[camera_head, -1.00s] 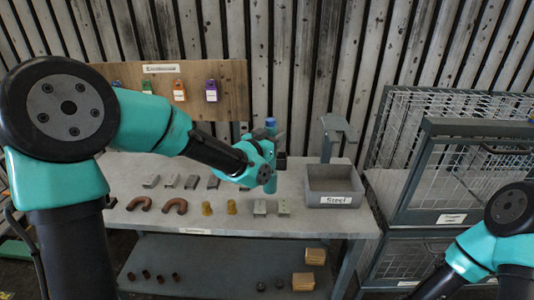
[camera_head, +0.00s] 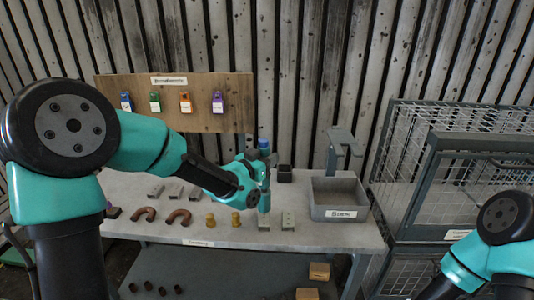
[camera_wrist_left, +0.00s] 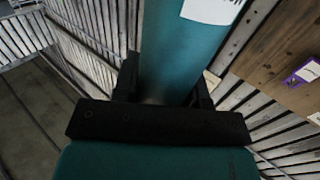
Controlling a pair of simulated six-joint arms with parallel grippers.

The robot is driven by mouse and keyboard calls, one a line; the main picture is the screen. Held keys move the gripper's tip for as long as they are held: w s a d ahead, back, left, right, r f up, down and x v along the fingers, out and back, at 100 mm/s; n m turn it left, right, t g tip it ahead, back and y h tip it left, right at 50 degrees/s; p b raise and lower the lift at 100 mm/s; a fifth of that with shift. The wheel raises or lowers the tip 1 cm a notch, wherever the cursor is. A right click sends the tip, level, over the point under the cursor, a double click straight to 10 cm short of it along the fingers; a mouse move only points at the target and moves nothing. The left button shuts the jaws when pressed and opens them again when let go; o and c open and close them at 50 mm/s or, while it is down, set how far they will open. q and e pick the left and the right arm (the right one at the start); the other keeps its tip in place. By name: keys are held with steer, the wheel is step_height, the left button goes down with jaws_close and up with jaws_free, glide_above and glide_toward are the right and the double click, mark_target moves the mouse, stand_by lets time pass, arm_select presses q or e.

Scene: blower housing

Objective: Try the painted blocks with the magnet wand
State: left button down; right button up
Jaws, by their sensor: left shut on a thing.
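My left gripper (camera_head: 262,178) is shut on the magnet wand, a teal cylinder with a blue top (camera_head: 264,146). The wand is upright, and its lower end is at a small grey block (camera_head: 263,223); I cannot tell whether they touch. A second grey block (camera_head: 288,220) stands just to the right, apart from the wand. In the left wrist view the wand (camera_wrist_left: 180,55) fills the space between the fingers and carries a white label. My right arm shows at the lower right of the head view, but its gripper is out of frame.
A wire cage (camera_head: 460,160) is farther right.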

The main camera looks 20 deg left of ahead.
arm_select(q)
steer(key=shift+f, duration=2.45)
steer(key=shift+r, duration=0.15)
steer(key=shift+r, duration=3.65)
